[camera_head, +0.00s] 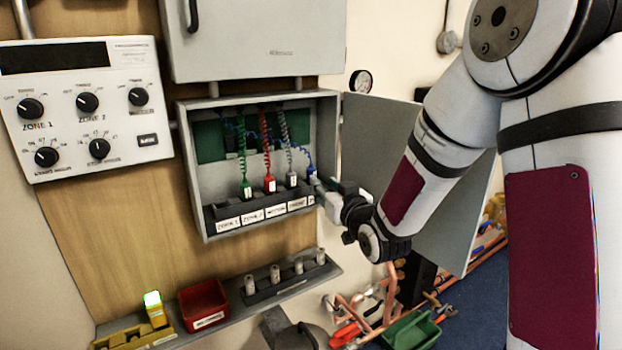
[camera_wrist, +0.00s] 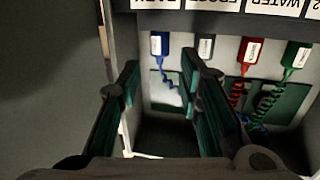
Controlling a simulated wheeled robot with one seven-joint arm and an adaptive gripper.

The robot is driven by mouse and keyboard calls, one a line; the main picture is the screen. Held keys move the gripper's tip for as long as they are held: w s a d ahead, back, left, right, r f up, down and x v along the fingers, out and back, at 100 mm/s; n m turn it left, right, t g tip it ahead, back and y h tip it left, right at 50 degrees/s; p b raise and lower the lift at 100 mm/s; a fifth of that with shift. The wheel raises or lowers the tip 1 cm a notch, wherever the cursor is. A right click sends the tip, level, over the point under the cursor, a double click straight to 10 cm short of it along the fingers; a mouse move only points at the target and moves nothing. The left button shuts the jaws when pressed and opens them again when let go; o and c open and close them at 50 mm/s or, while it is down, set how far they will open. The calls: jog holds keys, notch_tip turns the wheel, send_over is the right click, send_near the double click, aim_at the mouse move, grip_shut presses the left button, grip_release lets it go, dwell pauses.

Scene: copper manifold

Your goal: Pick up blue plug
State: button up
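The blue plug (camera_head: 311,171) is at the right end of a row of plugs in the open grey wall box, on a coiled blue cord. In the wrist view, which shows the labels upside down, the blue plug (camera_wrist: 160,44) has a white tag and appears just beyond the gap between my fingertips. My gripper (camera_wrist: 158,75) is open and empty, its two dark green-padded fingers apart. In the head view my gripper (camera_head: 328,187) reaches the box's right side, close to the blue plug. Its fingertips are small there, and contact cannot be told.
Grey (camera_head: 291,179), red (camera_head: 269,183) and green (camera_head: 246,188) plugs stand left of the blue one, above a labelled strip. The box's open door (camera_head: 440,200) is behind my arm. Below is a shelf with a red bin (camera_head: 204,303) and a rack of grey posts (camera_head: 276,275).

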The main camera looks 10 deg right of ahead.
aim_at(311, 173)
jog(key=w, duration=0.6)
jog(key=w+a, duration=0.1)
jog(key=w, duration=0.3)
jog(key=shift+a+f, duration=0.1)
jog(key=shift+f, duration=0.15)
grip_shut()
